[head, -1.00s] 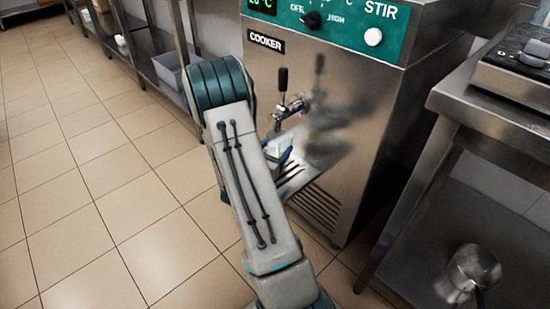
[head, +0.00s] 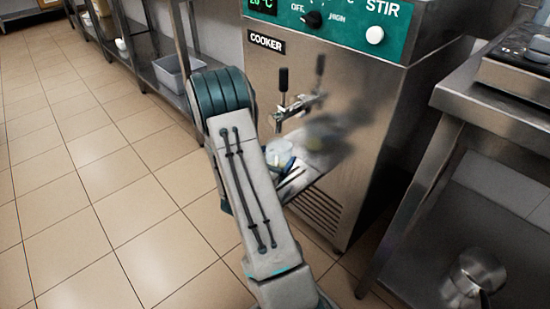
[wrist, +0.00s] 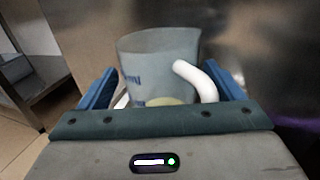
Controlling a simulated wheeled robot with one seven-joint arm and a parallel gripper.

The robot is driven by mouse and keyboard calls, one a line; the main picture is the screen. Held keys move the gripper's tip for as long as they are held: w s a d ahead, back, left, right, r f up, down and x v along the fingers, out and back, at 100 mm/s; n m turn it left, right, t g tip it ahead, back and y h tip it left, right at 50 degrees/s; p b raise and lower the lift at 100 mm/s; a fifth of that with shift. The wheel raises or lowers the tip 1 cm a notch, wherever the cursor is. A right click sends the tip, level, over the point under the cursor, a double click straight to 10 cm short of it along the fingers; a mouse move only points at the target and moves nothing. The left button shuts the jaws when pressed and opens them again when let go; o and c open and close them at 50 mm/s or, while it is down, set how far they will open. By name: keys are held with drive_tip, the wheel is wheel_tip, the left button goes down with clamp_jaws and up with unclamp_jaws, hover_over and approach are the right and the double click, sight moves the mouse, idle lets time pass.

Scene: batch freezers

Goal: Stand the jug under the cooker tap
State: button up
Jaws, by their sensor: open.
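The jug (wrist: 158,62) is a clear, greyish cup with blue print, a little yellowish matter low inside and a white handle (wrist: 203,82) on its right. In the wrist view it stands roughly upright between the blue fingers of my gripper (wrist: 163,88), which is open; I cannot tell whether they touch it. In the head view the jug (head: 278,152) shows partly beside my forearm, at the cooker's front, below the cooker tap (head: 295,104) with its black lever. Its base is hidden, so I cannot tell whether it rests on the drip shelf (head: 308,178).
The steel cooker (head: 350,140) has a green panel on top and vents low down. A steel table (head: 480,95) stands close on the right, with a metal pot (head: 472,280) beneath. Shelving with a grey bin (head: 178,72) is at the back left. The tiled floor (head: 95,190) at left is clear.

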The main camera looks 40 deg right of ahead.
drive_tip(key=p+v, duration=0.3)
drive_tip(key=v, duration=0.8)
drive_tip(key=s+a+r+m+g+y, duration=0.1)
drive_tip(key=s+r+m+g+y, duration=0.1)
drive_tip(key=s+r+m+g, duration=0.35)
drive_tip(key=s+a+r+m+g+y, duration=0.2)
drive_tip(key=s+r+m+g+y, duration=0.1)
drive_tip(key=s+m+g, duration=0.4)
drive_tip(key=a+r+m+t+y, duration=0.2)
drive_tip(key=a+m+y, duration=0.3)
drive_tip(key=a, duration=0.3)
drive_tip(key=s+a+r+m+t+y, duration=0.1)
drive_tip(key=a+r+m+t+y, duration=0.2)
drive_tip(key=a+m+t+y, duration=0.2)
drive_tip(key=a+y, duration=0.1)
drive_tip(key=a, duration=0.2)
drive_tip(key=shift+s+a+y, duration=0.2)
drive_tip(key=shift+s+y, duration=0.1)
